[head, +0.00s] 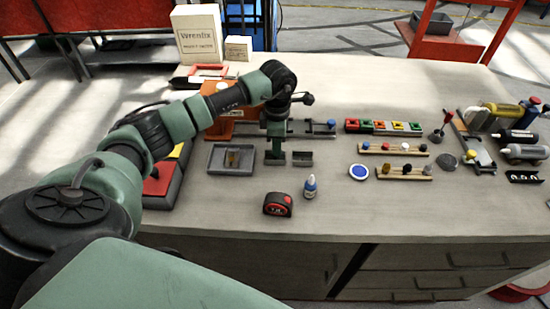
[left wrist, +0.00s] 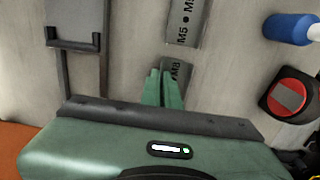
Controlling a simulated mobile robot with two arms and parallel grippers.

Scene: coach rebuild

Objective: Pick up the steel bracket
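A small grey metal piece (head: 302,159), which may be the steel bracket, lies on the bench just right of my left gripper (head: 275,157). The fingers partly hide the "M8" part. Whether they hold it cannot be told. My right gripper is not in view.
A shallow grey tray (head: 216,168) stands left of the gripper. A tape measure (head: 278,204) and a blue bottle (head: 310,187) stand in front. An orange tool (head: 240,113) and a rail (head: 310,128) lie behind. The front bench strip is clear.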

